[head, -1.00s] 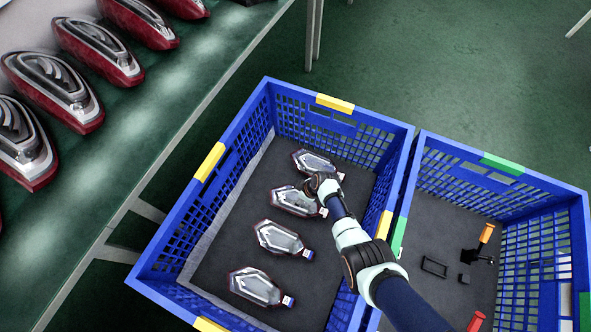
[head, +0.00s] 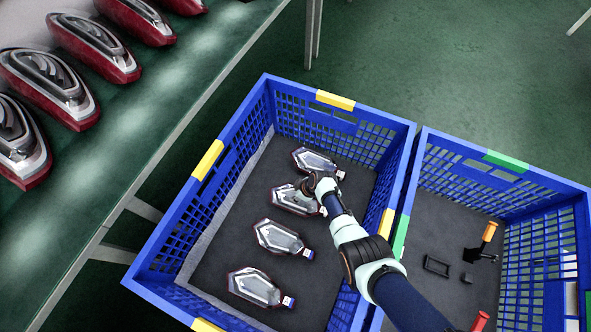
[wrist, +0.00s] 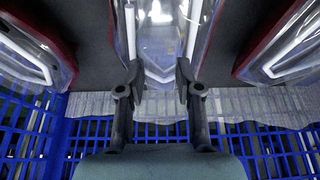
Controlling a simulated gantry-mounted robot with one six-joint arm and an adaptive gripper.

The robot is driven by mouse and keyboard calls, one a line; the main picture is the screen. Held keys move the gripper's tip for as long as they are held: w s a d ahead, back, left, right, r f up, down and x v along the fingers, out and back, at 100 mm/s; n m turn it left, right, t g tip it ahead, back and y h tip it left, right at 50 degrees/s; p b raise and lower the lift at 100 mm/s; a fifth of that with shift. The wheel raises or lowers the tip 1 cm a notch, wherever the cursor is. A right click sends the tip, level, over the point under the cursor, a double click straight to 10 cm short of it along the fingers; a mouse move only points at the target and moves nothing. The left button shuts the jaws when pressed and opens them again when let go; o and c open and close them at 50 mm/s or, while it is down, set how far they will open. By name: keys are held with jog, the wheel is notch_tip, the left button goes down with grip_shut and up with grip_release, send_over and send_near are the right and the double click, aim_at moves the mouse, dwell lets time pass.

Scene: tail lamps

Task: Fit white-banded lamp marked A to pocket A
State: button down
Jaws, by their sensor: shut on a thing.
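Several clear tail lamps with red edges and small banded ends lie in a row in the left blue crate (head: 201,198). My gripper (head: 318,187) is at the banded end of the second lamp from the back (head: 289,200). In the wrist view its two fingers (wrist: 158,78) are shut on the sides of this clear lamp (wrist: 160,38). The arm covers part of its end; no letter A is readable and its band is not clear. The nearest lamp (head: 256,288) shows a blue and white end. I cannot pick out a pocket marked A.
Neighbouring lamps (head: 281,238) (head: 316,162) lie close on either side of the held one. A second blue crate (head: 497,162) with orange-handled (head: 489,231) and red-handled tools stands to the right. Large red lamp units (head: 50,85) line the green bench at left.

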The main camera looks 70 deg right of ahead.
jog(key=shift+r, duration=0.1)
notch_tip(320, 180, up, 20)
jog(key=p, duration=1.3)
